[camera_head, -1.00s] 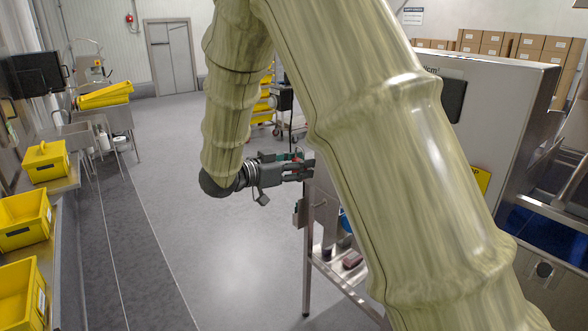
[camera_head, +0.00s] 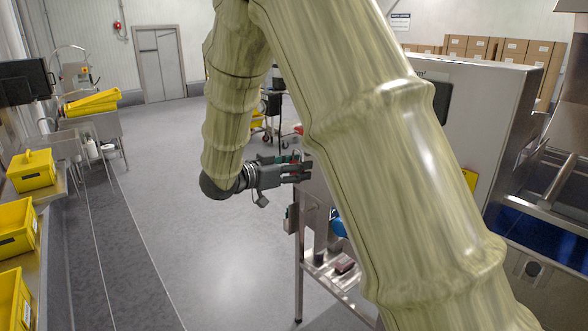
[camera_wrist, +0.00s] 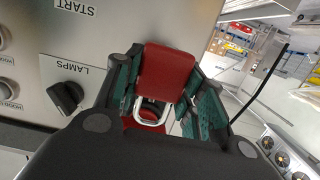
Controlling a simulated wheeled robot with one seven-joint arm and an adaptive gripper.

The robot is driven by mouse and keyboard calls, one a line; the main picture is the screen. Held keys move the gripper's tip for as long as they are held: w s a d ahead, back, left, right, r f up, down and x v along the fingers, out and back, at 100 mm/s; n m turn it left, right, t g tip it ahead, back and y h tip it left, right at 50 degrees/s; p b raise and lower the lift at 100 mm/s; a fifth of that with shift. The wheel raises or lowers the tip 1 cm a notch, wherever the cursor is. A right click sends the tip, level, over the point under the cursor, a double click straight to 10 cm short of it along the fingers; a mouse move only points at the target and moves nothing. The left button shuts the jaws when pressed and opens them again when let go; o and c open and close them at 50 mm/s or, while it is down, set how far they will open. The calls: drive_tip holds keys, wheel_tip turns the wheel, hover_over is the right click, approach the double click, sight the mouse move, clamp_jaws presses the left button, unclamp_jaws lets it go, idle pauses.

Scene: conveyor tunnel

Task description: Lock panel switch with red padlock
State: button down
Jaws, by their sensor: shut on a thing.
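My gripper (camera_wrist: 166,98) is shut on the red padlock (camera_wrist: 167,73), which sits between the green-lined fingers in the wrist view. The padlock's pale metal shackle (camera_wrist: 150,119) points toward the bottom of the picture. A dark red part shows behind and through the shackle; I cannot tell whether it is the panel switch or whether the shackle touches it. The metal control panel (camera_wrist: 110,38) lies just beyond and left of the fingers. In the head view my gripper (camera_head: 297,171) is at the panel's left side, with my arm hiding most of the panel.
A black LAMPS knob (camera_wrist: 66,97) sticks out of the panel left of my gripper. Yellow bins (camera_head: 18,228) line the left side; the floor between is clear.

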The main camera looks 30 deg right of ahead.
drive_tip(key=shift+w+d+p, duration=0.2)
drive_tip(key=shift+d+p, duration=0.1)
drive_tip(key=shift+d, duration=1.85)
drive_tip(key=shift+d, duration=0.15)
drive_tip(key=shift+f+b, duration=0.3)
drive_tip(key=shift+f, duration=0.5)
drive_tip(key=c, duration=0.8)
unclamp_jaws()
drive_tip(key=a, duration=0.4)
drive_tip(key=a+r, duration=0.1)
drive_tip(key=a, duration=0.3)
drive_tip(key=s+a, duration=0.1)
drive_tip(key=a, duration=0.3)
drive_tip(key=shift+r, duration=0.4)
